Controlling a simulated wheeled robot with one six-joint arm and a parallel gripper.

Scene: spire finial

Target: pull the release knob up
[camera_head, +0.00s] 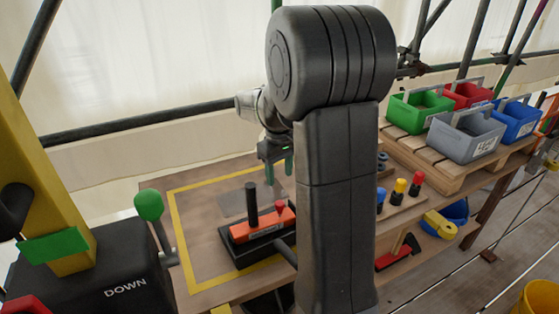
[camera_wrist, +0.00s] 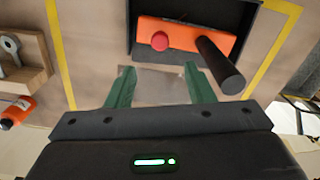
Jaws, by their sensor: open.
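The release knob is a small red knob (camera_wrist: 160,41) on an orange block (camera_wrist: 190,32). In the head view the red knob (camera_head: 281,207) stands on the orange block (camera_head: 262,225), to the right of a taller black post (camera_head: 251,200). The black post (camera_wrist: 222,66) also shows in the wrist view. The block sits in a dark tray (camera_head: 236,254) on the wooden table. My gripper (camera_wrist: 154,75) has two green fingers, apart and empty. In the head view my gripper (camera_head: 279,172) hangs above and behind the block, not touching the knob.
Yellow tape (camera_head: 183,245) frames the work area. A wooden rack (camera_head: 404,207) with coloured pegs stands to the right. Green, red, grey and blue bins (camera_head: 467,139) sit on a pallet. A green-knobbed lever (camera_head: 150,205) rises at the left. A grey plate (camera_wrist: 150,87) lies flat beneath my fingers.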

